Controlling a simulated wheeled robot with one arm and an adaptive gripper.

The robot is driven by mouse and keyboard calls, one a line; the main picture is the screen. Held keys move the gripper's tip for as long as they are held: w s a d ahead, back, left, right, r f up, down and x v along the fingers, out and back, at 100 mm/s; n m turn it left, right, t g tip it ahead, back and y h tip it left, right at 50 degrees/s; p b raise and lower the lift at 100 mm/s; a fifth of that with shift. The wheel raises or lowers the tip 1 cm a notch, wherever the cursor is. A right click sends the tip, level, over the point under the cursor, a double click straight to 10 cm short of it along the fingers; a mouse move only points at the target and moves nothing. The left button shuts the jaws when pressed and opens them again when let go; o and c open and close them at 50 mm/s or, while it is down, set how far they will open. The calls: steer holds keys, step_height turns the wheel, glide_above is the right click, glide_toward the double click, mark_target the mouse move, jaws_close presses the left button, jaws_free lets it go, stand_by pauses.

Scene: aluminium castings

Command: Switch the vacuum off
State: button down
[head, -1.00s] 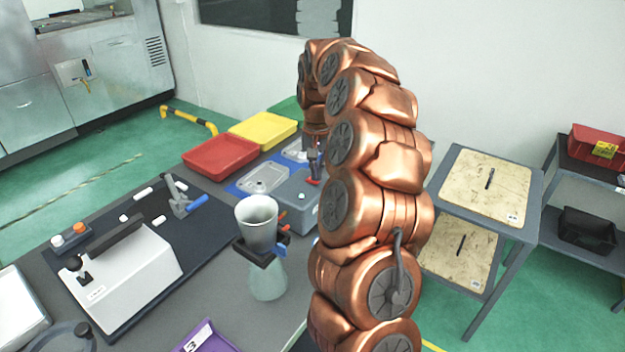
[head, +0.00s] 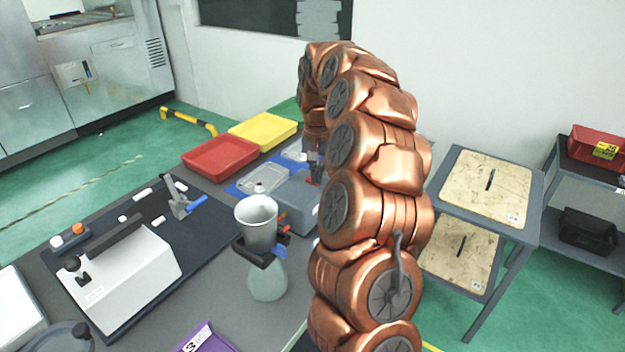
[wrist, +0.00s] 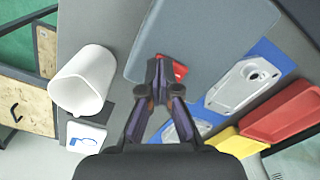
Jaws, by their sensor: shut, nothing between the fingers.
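A grey box (head: 297,200) stands on the bench beside the blue mat, partly behind my arm in the head view. It also fills the top middle of the wrist view (wrist: 215,35). A small red part (wrist: 180,70) shows at the box beside my fingertips; I cannot tell for certain that it is the vacuum's switch or which way it is set. My gripper (wrist: 157,70) is shut and empty, its tips close to the red part. Contact between them cannot be told. In the head view my gripper (head: 314,168) is small and partly hidden.
A grey cup (head: 257,222) in a dark holder stands near the box. A silver casting (wrist: 240,85) lies on the blue mat (wrist: 290,62). Red (head: 220,158) and yellow (head: 264,131) trays are behind. A white machine (head: 125,275) stands left.

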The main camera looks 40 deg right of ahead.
steer(key=shift+r+p, duration=0.8)
steer(key=shift+r, duration=2.6)
